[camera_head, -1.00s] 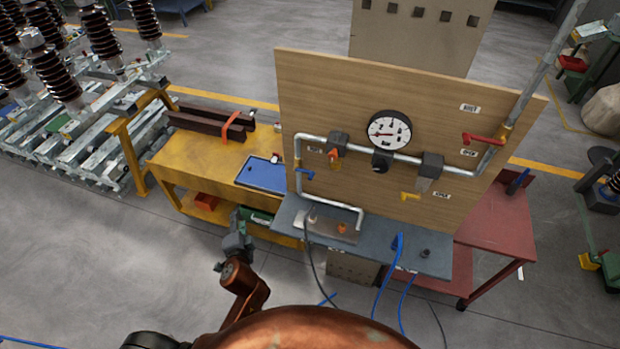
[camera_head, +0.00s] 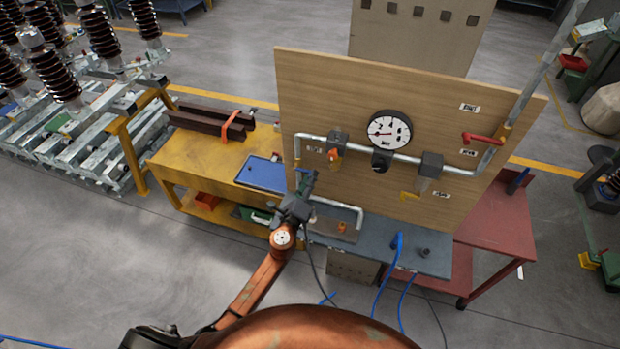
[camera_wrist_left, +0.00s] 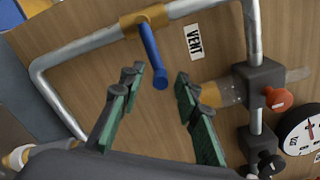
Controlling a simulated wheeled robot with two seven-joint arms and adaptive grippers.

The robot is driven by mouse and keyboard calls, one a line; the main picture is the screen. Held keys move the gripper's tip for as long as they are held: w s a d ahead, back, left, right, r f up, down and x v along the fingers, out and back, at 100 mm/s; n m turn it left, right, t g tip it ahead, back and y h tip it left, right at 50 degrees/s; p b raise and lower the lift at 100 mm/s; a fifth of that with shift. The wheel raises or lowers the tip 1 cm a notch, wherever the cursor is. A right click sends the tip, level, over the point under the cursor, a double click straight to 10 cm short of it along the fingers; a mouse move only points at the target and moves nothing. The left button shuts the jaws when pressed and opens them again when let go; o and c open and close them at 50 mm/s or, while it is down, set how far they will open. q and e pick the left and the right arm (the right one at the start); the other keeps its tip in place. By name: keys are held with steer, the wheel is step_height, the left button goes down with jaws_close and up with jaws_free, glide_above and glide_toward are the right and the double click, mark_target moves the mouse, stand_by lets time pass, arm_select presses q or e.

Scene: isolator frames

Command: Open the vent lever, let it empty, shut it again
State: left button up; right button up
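The vent lever is a short blue handle (camera_wrist_left: 152,55) on a brass-coloured valve in the grey pipe, beside a VENT label (camera_wrist_left: 193,42) in the left wrist view. It sticks out toward the camera. In the head view, only a bit of the blue lever (camera_head: 299,172) shows by my gripper. My left gripper (camera_wrist_left: 160,82) is open, its green-padded fingers on either side of the lever's free end; contact cannot be told. In the head view, my left gripper (camera_head: 308,182) is at the panel's left edge. The round gauge (camera_head: 389,130) is on the pipe. My right gripper is not in view.
The wooden panel also carries a red lever (camera_head: 482,139) and a yellow lever (camera_head: 409,196). A grey shelf (camera_head: 370,234) with blue hoses lies below it. A yellow bench (camera_head: 200,156) with a blue tray (camera_head: 262,175) stands left.

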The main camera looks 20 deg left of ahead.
arm_select(q)
steer(key=shift+w, duration=0.45)
jaws_close()
steer(key=shift+r, duration=0.1)
